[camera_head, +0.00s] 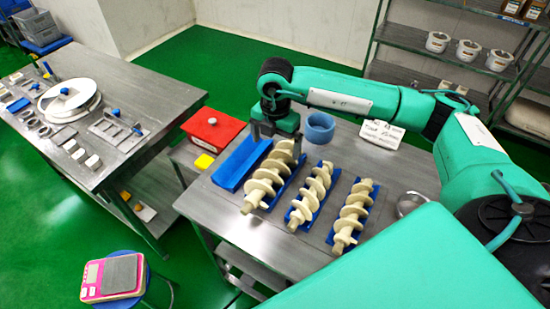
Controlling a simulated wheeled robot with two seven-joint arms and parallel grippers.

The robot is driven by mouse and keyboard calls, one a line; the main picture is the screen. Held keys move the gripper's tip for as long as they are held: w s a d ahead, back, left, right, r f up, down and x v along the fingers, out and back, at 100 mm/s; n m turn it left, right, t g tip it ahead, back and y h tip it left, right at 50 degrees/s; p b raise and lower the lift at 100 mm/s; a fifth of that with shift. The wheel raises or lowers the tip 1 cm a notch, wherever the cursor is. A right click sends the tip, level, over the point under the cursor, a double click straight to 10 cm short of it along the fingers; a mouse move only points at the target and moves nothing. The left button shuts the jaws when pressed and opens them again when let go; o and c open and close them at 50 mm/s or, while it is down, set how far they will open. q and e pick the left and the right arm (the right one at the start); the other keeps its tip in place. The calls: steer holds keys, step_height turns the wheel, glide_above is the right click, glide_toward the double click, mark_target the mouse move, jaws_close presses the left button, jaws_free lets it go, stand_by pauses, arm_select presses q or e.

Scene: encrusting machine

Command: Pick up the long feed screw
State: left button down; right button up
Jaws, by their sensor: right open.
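Three cream-coloured feed screws lie side by side on blue trays on the steel table. The middle screw (311,195) and the right screw (353,216) look somewhat shorter. My right gripper (276,146) points down at the far end of the left screw. Its jaws are open, one finger on each side of that end; I cannot tell whether they touch it. My left gripper is out of view.
A metal bowl (411,204) is at the right. Another steel table (133,79) with parts stands left, beyond a green floor gap.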

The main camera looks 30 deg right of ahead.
mark_target(275, 162)
step_height(275, 162, down, 5)
steer(key=shift+s+p, duration=0.15)
steer(key=shift+p, duration=0.55)
steer(key=f, duration=0.1)
steer(key=f+p, duration=0.1)
steer(key=shift+a+f, duration=0.2)
steer(key=shift+f, duration=0.2)
steer(key=f+p, duration=0.1)
steer(key=f, duration=0.1)
steer(key=a+f+p, duration=0.1)
steer(key=f, duration=0.1)
steer(key=shift+s+f, duration=0.1)
steer(key=shift+s, duration=0.05)
steer(key=shift+f, duration=0.3)
steer(key=c, duration=1.3)
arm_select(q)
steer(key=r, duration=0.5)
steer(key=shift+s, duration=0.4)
arm_select(e)
steer(key=shift+c, duration=0.2)
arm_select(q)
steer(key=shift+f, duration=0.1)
arm_select(e)
steer(key=shift+r, duration=0.15)
